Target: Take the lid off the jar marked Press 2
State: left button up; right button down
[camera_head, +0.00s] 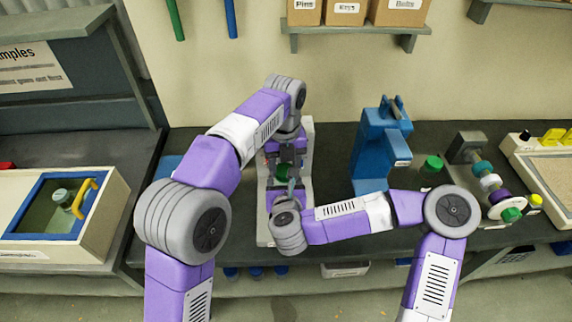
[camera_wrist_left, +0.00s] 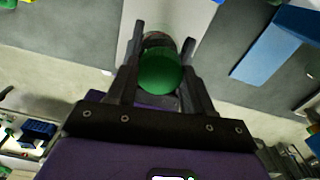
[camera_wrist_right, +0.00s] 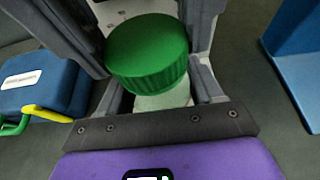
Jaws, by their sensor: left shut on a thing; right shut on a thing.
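A jar (camera_wrist_right: 163,100) with a pale see-through body and a ribbed green lid (camera_wrist_right: 148,50) shows in the right wrist view, the lid at its top. The lid also shows in the head view (camera_head: 282,172) and the left wrist view (camera_wrist_left: 160,73). My left gripper (camera_head: 290,160) comes from above and is shut on the lid. My right gripper (camera_head: 284,196) is lower and shut on the jar's body. I cannot tell whether lid and jar are still joined. No marking on this jar is readable.
A pale upright stand (camera_head: 306,135) is close behind both grippers. A blue machine (camera_head: 382,140) stands to the right, with another green-lidded jar (camera_head: 432,165) beside it. A rack of coloured rings (camera_head: 488,180) stands farther right. A blue-framed box (camera_head: 60,205) is at left.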

pick_arm(q)
jog(key=n, duration=0.2)
jog(key=d+n, duration=0.1)
jog(key=n, duration=0.2)
jog(key=shift+r+n, duration=0.1)
jog(key=shift+n, duration=0.2)
jog(key=n, duration=0.5)
jog(key=shift+w+a+n, duration=0.1)
jog(key=shift+a+n, duration=0.05)
jog(key=shift+n, duration=0.15)
jog(key=n, duration=0.5)
jog(key=shift+a+n, duration=0.1)
jog(key=shift+n, duration=0.3)
jog(key=n, duration=0.5)
jog(key=shift+a+n, duration=0.15)
jog(key=shift+n, duration=0.25)
jog(key=n, duration=0.5)
jog(key=shift+a+n, duration=0.15)
jog(key=shift+n, duration=0.25)
jog(key=n, duration=0.5)
jog(key=shift+a+r+n, duration=0.1)
jog(key=shift+n, duration=0.3)
jog(key=n, duration=0.6)
jog(key=shift+s, duration=0.2)
jog(key=n, duration=0.5)
jog(key=shift+s+n, duration=0.15)
jog(key=shift+n, duration=0.15)
